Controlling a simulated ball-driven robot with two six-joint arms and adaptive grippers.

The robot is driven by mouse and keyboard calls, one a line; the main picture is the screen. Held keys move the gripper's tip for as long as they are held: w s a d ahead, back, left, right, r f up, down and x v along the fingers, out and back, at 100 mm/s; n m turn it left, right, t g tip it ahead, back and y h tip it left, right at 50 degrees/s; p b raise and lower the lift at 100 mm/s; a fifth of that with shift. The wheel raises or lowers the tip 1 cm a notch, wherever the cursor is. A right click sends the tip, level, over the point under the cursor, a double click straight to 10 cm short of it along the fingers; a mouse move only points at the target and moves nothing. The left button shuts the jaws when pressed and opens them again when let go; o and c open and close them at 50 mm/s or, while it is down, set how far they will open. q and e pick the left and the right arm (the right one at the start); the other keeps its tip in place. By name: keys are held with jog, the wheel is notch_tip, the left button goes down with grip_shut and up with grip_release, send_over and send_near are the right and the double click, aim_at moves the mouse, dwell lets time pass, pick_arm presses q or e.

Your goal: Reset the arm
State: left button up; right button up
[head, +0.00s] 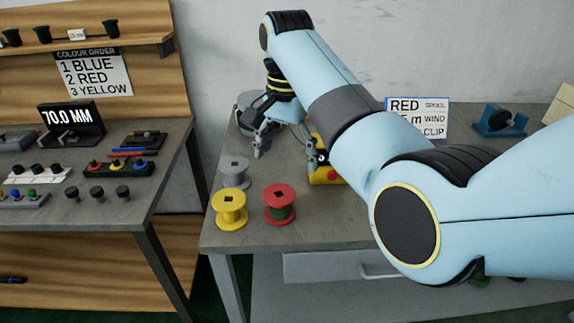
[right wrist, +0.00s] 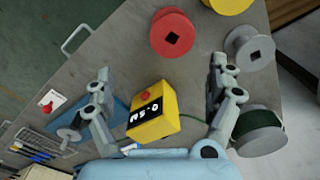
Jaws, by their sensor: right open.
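My right arm comes in from the right in the head view and reaches over the grey bench. My right gripper (head: 285,155) points down near the back of the bench, fingers wide apart. In the right wrist view the right gripper (right wrist: 160,68) is open, with nothing between its fingertips. A yellow box (right wrist: 152,110) with a dark display and a red button sits between and below the fingers; in the head view this yellow box (head: 326,174) is partly hidden by my arm. My left gripper is not in view.
A red spool (head: 280,203), yellow spool (head: 229,208) and grey spool (head: 236,172) stand at the bench's front left. A grey spool with dark green winding (right wrist: 259,130) is close to one finger. A blue device (head: 499,121) and sign (head: 418,117) stand behind the arm.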

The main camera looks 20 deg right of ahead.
dwell(0.4)
jog(key=s+d+f+n+t, duration=0.1)
jog(key=s+d+f+n, duration=0.1)
jog(key=s+d+f, duration=0.35)
jog(key=s+d+f+n+t, duration=0.1)
jog(key=s+d+f+n, duration=0.15)
jog(key=s, duration=0.65)
jog(key=s+d+r+n+t, duration=0.1)
jog(key=s+r+n, duration=0.2)
jog(key=s, duration=0.6)
jog(key=s+d+r+n+t, duration=0.15)
jog(key=s+n, duration=0.25)
jog(key=s, duration=0.5)
notch_tip(320, 180, down, 30)
jog(key=s+d+g+h+b, duration=0.1)
jog(key=s+d+g+b, duration=0.1)
jog(key=d+b, duration=0.15)
jog(key=s+f+m+g+b, duration=0.1)
jog(key=s+f+b, duration=0.3)
jog(key=s+f, duration=1.4)
jog(key=shift+f+g, duration=0.35)
jog(key=shift+f, duration=0.4)
